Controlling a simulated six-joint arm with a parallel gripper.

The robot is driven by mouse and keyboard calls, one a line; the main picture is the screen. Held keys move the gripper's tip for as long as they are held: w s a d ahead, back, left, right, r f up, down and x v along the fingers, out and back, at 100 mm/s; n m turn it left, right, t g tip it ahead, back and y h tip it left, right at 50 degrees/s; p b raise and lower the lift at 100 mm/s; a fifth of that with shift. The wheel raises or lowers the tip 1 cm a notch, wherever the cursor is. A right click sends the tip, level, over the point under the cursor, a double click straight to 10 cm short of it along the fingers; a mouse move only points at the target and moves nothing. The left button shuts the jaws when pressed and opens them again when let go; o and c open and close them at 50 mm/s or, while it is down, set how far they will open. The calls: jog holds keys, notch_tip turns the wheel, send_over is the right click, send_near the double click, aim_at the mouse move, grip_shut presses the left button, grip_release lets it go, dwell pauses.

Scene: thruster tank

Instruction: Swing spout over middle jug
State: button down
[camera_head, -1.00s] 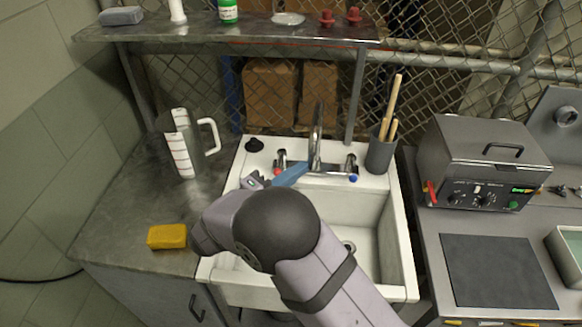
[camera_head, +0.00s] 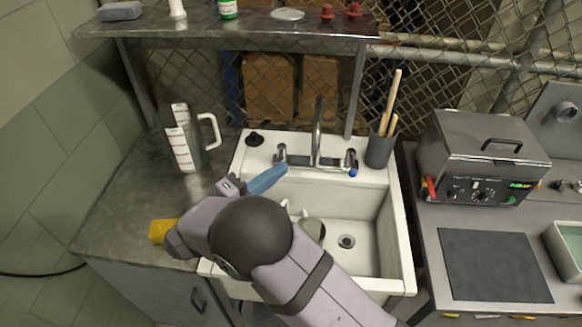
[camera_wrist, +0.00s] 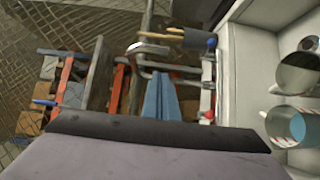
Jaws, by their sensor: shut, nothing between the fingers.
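The chrome spout (camera_head: 318,128) rises from the tap at the back of the white sink and points roughly straight forward. Part of the tap (camera_wrist: 160,65) shows in the wrist view, beyond my fingers. My gripper (camera_head: 280,172) has blue fingers, shut and empty, in front of the tap's left side and apart from the spout. The fingers also show in the wrist view (camera_wrist: 160,95). A jug (camera_head: 313,228) in the sink is partly hidden by my arm. The wrist view shows two jugs at right, one upper (camera_wrist: 300,74) and one lower (camera_wrist: 287,125). Which is the middle jug is unclear.
A clear jug with white handle (camera_head: 190,142) stands on the left counter, with a yellow sponge (camera_head: 160,231) in front. A grey holder (camera_head: 380,148) with wooden handles stands right of the tap. A grey box appliance (camera_head: 485,160) is further right. A shelf (camera_head: 240,32) hangs above.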

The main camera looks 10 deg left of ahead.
jog(key=b+v, duration=0.2)
jog(key=v, duration=0.6)
jog(key=shift+s+d, duration=0.2)
jog(key=shift+d, duration=0.05)
jog(key=w+d+f+m+g+y, duration=0.1)
jog(key=w+d+y, duration=0.1)
jog(key=w+y, duration=0.5)
jog(key=w+d+f+m+g+y, duration=0.1)
jog(key=w+d+m+y, duration=0.15)
jog(key=w+y, duration=0.55)
jog(key=s+d+f+m+g+h, duration=0.2)
jog(key=s+d+f+g, duration=0.3)
jog(key=s+d, duration=0.7)
jog(key=s+d+f+m+g+h, duration=0.2)
jog(key=s+d+f+m+g, duration=0.2)
jog(key=s+d, duration=0.8)
jog(key=s+f+g, duration=0.2)
jog(key=s+g, duration=0.1)
jog(key=s, duration=0.1)
jog(key=shift+m, duration=0.35)
